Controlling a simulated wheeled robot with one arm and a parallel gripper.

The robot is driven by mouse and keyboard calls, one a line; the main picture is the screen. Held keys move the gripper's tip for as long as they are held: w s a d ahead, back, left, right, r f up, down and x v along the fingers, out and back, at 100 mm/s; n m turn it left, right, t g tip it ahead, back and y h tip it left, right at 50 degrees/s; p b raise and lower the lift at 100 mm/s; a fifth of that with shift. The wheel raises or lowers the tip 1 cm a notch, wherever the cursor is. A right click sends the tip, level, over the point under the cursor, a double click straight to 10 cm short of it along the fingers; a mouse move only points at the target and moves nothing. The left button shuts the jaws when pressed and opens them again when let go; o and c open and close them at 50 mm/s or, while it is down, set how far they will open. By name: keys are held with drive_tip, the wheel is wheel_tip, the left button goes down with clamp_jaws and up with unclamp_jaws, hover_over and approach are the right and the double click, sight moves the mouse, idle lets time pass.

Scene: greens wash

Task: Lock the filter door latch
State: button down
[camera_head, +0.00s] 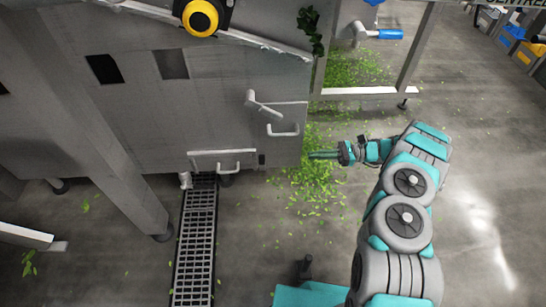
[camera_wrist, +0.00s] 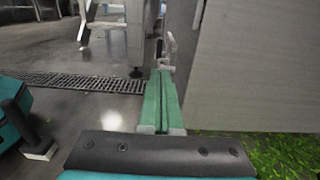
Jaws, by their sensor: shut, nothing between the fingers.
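The grey machine front (camera_head: 215,110) carries a pale lever handle (camera_head: 262,104), which looks like the filter door latch, tilted down to the right. A U-shaped pull handle (camera_head: 283,131) sits just below it on the door panel. My gripper (camera_head: 312,155) is shut and empty, right of the machine's lower right edge and below the lever, pointing left. In the wrist view the green fingers (camera_wrist: 161,74) lie together, pointing forward beside a grey panel (camera_wrist: 255,65). A pale handle (camera_wrist: 170,48) shows just beyond the tips; whether they touch it cannot be told.
A lower flap with a handle (camera_head: 223,161) is on the machine near the floor. A floor grate (camera_head: 194,240) runs below it. Green leaves (camera_head: 315,185) litter the floor under my gripper. A blue-handled valve (camera_head: 388,34) is at upper right. Open floor lies at right.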

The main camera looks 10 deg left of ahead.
sight(262, 159)
drive_tip(key=shift+a, duration=0.1)
drive_tip(key=x, duration=1.3)
drive_tip(key=shift+a, duration=0.35)
drive_tip(key=shift+s, duration=0.1)
drive_tip(key=shift+a+r, duration=0.1)
drive_tip(key=a+h, duration=0.1)
drive_tip(key=a+r, duration=0.1)
drive_tip(key=shift+s+a+t, duration=0.25)
drive_tip(key=shift+s+t, duration=0.05)
drive_tip(key=shift+s, duration=0.05)
